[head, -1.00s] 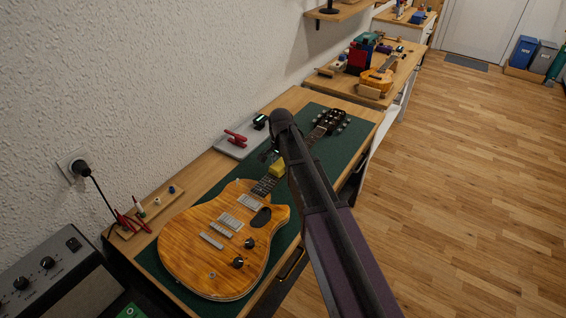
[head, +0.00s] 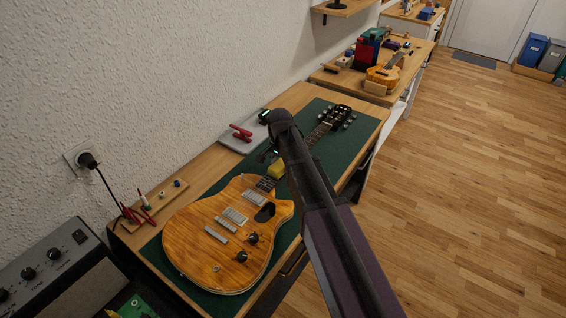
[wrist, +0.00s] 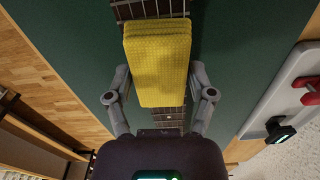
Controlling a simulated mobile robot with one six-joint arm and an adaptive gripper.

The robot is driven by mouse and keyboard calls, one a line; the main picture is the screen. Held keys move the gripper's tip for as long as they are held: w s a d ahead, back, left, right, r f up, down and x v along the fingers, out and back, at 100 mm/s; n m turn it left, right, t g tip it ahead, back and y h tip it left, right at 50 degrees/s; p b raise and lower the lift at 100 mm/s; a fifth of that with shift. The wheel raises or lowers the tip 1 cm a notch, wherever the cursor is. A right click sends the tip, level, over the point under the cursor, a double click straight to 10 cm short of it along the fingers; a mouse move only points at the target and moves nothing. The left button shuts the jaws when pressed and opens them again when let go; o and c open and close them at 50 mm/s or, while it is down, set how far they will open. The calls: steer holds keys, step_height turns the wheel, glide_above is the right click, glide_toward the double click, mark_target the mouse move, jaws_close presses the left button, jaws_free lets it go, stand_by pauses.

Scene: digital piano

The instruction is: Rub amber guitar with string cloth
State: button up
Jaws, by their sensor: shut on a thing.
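The amber guitar (head: 213,254) lies face up on a green mat (head: 340,160) on the bench, its neck pointing to the back right. The yellow string cloth (head: 276,171) is a folded block over the neck, partly hidden by my arm in the head view. In the wrist view the cloth (wrist: 158,62) covers part of the fretted neck (wrist: 148,10). My gripper (wrist: 158,92) is shut on the cloth, with one finger at each side. I cannot tell whether the cloth touches the strings.
A grey tray with a red tool (head: 241,133) lies beside the mat near the wall. A small wooden rack (head: 150,208) and an amplifier (head: 55,270) stand at the left. Another bench with a small guitar (head: 386,73) is farther back. The floor at right is clear.

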steer(key=shift+r, duration=0.15)
stand_by(0.3)
step_height(320, 180, up, 6)
steer(key=p, duration=0.6)
stand_by(0.4)
steer(key=shift+r+p, duration=1.4)
steer(key=shift+p, duration=0.15)
steer(key=shift+f, duration=0.1)
